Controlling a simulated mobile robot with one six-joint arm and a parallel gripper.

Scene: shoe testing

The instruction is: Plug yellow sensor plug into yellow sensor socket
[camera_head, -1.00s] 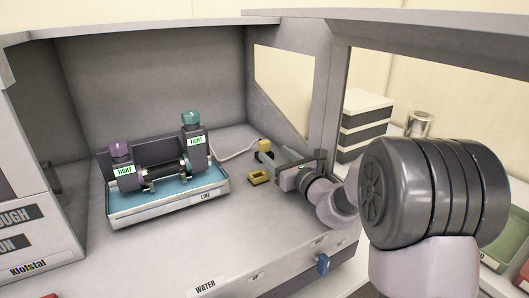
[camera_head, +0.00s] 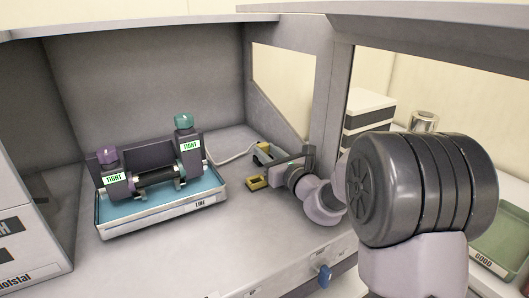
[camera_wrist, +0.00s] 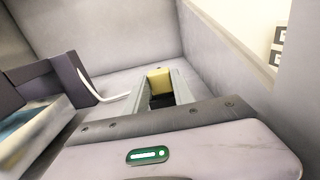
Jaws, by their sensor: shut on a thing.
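My gripper (camera_head: 268,158) reaches into the grey cabinet from the right, with its fingers shut on the yellow sensor plug (camera_wrist: 159,81). A pale cable runs from the plug's area to the left, behind the fixture. In the head view the plug (camera_head: 262,148) is partly hidden by a finger. The yellow sensor socket (camera_head: 257,182) is a small yellow block with a dark opening on the cabinet floor, below and slightly left of the fingers. Plug and socket appear apart. The socket cannot be made out in the wrist view.
A fixture with a purple knob (camera_head: 107,156) and a teal knob (camera_head: 183,121), both labelled TIGHT, stands in a blue-lined tray (camera_head: 150,218) to the left. A cabinet post (camera_head: 330,120) stands close behind my wrist. The floor between tray and socket is clear.

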